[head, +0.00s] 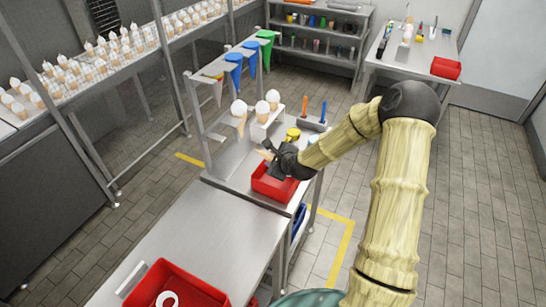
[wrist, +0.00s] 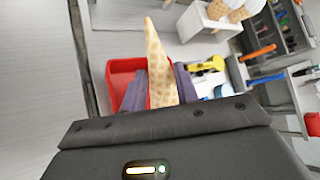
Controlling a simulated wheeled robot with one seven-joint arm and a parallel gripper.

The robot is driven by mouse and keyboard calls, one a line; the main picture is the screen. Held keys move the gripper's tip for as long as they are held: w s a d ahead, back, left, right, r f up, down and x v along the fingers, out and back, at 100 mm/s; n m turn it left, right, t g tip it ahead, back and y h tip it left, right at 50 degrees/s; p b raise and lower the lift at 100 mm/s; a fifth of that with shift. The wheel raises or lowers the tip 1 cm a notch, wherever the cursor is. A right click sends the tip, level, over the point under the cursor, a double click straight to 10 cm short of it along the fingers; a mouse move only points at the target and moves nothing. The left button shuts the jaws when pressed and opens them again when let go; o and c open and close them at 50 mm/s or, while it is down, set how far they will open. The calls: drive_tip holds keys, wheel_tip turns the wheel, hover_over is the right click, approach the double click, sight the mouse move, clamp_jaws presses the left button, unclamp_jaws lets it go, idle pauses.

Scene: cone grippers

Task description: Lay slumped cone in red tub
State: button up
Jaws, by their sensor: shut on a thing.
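My gripper (head: 270,156) is above the red tub (head: 268,194) on the metal worktable. It is shut on a cone, whose tan tip (head: 263,154) shows small at the jaws in the head view. In the wrist view, the waffle cone (wrist: 158,62) stands between the two dark fingers (wrist: 158,92), with its narrow tip pointing up the picture. Its wide end is hidden behind the gripper body, so I cannot see any ice cream on it. The red tub (wrist: 122,67) shows behind the cone, partly covered by the fingers.
A white holder (head: 267,127) and cones with white tops (head: 239,108) stand behind the tub. A yellow item (head: 293,133) and blue and orange tools are to the right. Blue and green funnels (head: 233,65) hang above. A larger red bin (head: 178,286) sits on the near table.

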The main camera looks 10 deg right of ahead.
drive_tip(key=shift+f+b, duration=0.85)
drive_tip(key=shift+f, duration=0.85)
drive_tip(key=o, duration=0.8)
drive_tip(key=shift+o, duration=0.2)
drive_tip(key=shift+r, duration=0.1)
drive_tip(key=v, duration=1.7)
drive_tip(key=shift+s+b, duration=0.15)
drive_tip(key=shift+b, duration=0.3)
